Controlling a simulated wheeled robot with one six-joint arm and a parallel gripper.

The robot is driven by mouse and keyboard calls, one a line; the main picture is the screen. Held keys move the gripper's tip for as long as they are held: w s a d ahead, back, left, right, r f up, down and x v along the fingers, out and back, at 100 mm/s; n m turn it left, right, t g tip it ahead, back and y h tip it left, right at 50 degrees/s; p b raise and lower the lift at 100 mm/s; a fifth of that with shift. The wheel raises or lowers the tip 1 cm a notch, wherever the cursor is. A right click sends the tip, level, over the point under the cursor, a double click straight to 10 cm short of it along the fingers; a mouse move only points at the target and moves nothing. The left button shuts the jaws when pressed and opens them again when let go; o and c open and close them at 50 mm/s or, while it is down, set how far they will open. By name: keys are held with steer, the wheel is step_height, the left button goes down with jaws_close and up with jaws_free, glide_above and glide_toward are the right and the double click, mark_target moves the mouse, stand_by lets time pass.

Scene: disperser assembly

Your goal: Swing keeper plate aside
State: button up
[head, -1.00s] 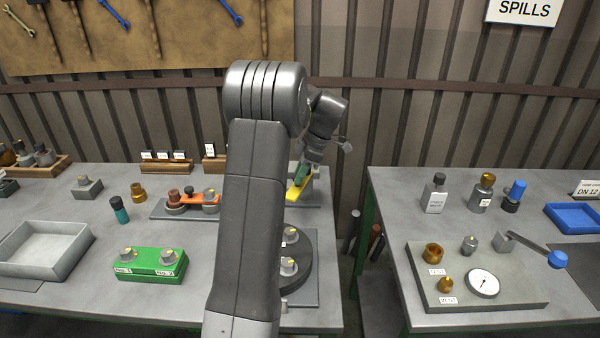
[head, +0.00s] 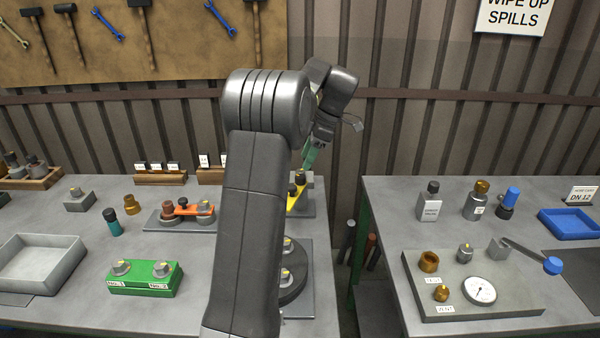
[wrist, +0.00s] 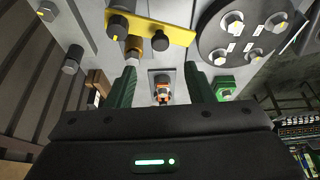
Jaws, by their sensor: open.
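A yellow plate (head: 296,198) with a black knob (head: 299,178) sits on a grey base at the bench's right back edge, partly hidden behind my arm. An orange plate (head: 185,211) spans fittings on another base to the left. Which plate is the keeper is not labelled. My gripper (head: 310,155) has green fingers and hangs above the yellow plate, apart from it. In the wrist view my gripper (wrist: 160,68) is open and empty.
A dark round turntable (head: 293,287) with several fittings stands in front of the yellow plate, partly hidden by my arm. A green block (head: 145,280) and grey tray (head: 40,262) lie left. A gap separates this bench from the right bench (head: 385,200).

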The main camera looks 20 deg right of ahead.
steer(key=shift+v, duration=2.1)
steer(key=x, duration=1.4)
steer(key=shift+a+r, duration=0.1)
steer(key=shift+a, duration=0.05)
steer(key=shift+w+a+m+t, duration=0.4)
steer(key=shift+a+m, duration=0.1)
steer(key=shift+m, duration=0.6)
steer(key=w+a+r+m+t+h+p, duration=0.1)
steer(key=w+m+h+p, duration=0.3)
steer(key=m, duration=0.7)
steer(key=shift+w+r+m+t+p, duration=0.4)
steer(key=shift+w+r+p, duration=0.35)
steer(key=shift+r+p, duration=0.15)
